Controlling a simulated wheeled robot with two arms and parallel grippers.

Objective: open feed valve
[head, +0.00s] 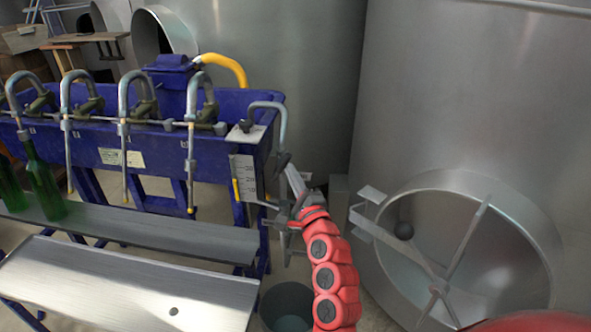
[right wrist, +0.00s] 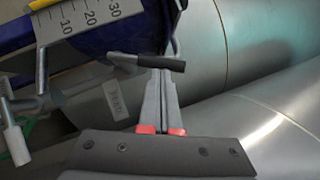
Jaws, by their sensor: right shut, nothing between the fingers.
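The blue filling machine (head: 218,152) has a grey pipe (head: 283,118) curving down at its right end. A small dark lever (head: 282,160), apparently the feed valve's handle, sits below that pipe. In the right wrist view the lever (right wrist: 125,59) is a black bar lying crosswise at my fingertips. My right gripper (head: 288,168) reaches up to it from below. In the right wrist view its fingers (right wrist: 161,80) are together and empty, with tips at or just behind the bar. I cannot tell whether they touch it. My left gripper is not in view.
A scale plate (head: 246,178) is fixed beside the pipe. Several filling spouts (head: 190,150) hang along the machine. Green bottles (head: 42,183) stand on the grey shelf (head: 150,230) at left. A steel tank with an open round hatch (head: 435,185) stands close on the right. A dark bucket (head: 287,303) is below.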

